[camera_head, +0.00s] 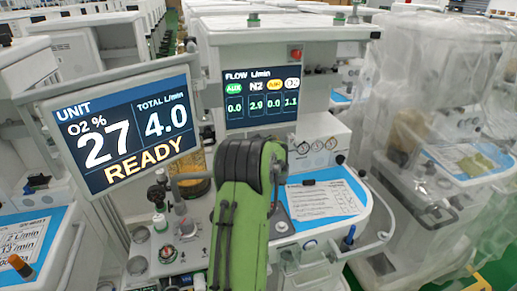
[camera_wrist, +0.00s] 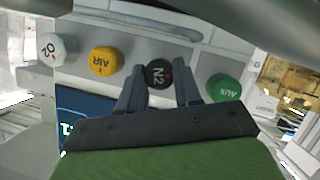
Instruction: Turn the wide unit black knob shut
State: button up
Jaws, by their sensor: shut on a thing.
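The black knob (camera_wrist: 157,72), marked N2 with a small red mark, sits in a row of knobs on the unit's pale panel in the wrist view. My gripper (camera_wrist: 159,82) has one finger on each side of it and is shut on it. In the head view my green arm hides the gripper and the knobs. The unit's flow display (camera_head: 262,98) reads AUX 0.0, N2 2.9, a yellow-labelled channel 0.0 and a white-labelled channel 1.1.
In the wrist view, a yellow AIR knob (camera_wrist: 104,61) and a white O2 knob (camera_wrist: 57,49) are left of the black one, and a green AUX knob (camera_wrist: 222,88) is right. The tilted monitor (camera_head: 122,128) shows O2 27%, total 4.0 L/min, READY. A plastic-covered cart (camera_head: 440,130) stands right.

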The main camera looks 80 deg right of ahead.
jog(key=m+t, duration=0.1)
jog(key=m+y, duration=0.1)
jog(key=m, duration=0.1)
jog(key=m+t, duration=0.1)
jog(key=shift+s+d+t+y, duration=0.15)
jog(key=shift+s+t+y, duration=0.1)
jog(key=shift+t+y, duration=0.05)
jog(key=m+t, duration=0.1)
jog(key=m, duration=0.2)
jog(key=shift+s+t+y+p, duration=0.1)
jog(key=shift+t+y+p, duration=0.2)
jog(key=shift+t+p, duration=0.1)
jog(key=shift+m+t+p, duration=0.3)
jog(key=shift+m+t, duration=0.2)
jog(key=shift+m, duration=0.4)
jog(key=shift+f, duration=0.1)
jog(key=o, duration=1)
jog(key=shift+o, duration=0.2)
jog(key=v, duration=1.5)
jog(key=shift+s+r, duration=0.25)
jog(key=shift+s, duration=0.1)
